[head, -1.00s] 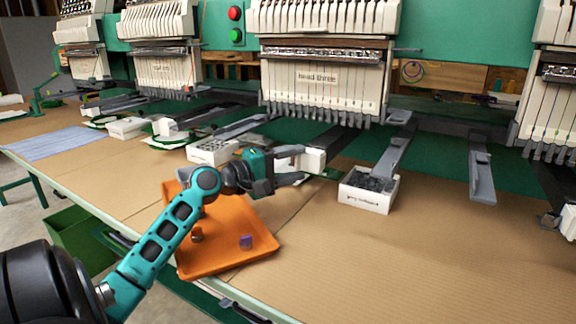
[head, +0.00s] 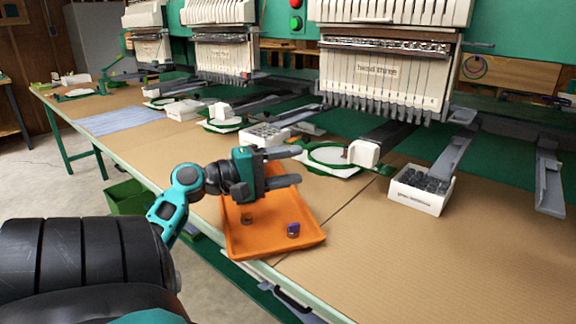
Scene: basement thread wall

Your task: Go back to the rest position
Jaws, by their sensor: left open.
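My left gripper (head: 291,166) is open and appears empty, with its two fingers pointing right. In the picture it covers the far left part of the orange tray (head: 262,246). My left arm comes in from the lower left and bends at the teal elbow. My right gripper is not in view.
The tray holds a purple spool (head: 293,230) and a brown spool (head: 247,218). A hoop (head: 325,154) lies beyond the gripper. A white box of dark parts (head: 421,190) stands right, and a compartmented box (head: 264,137) behind. The embroidery machine (head: 385,75) overhangs the table. The right front table is clear.

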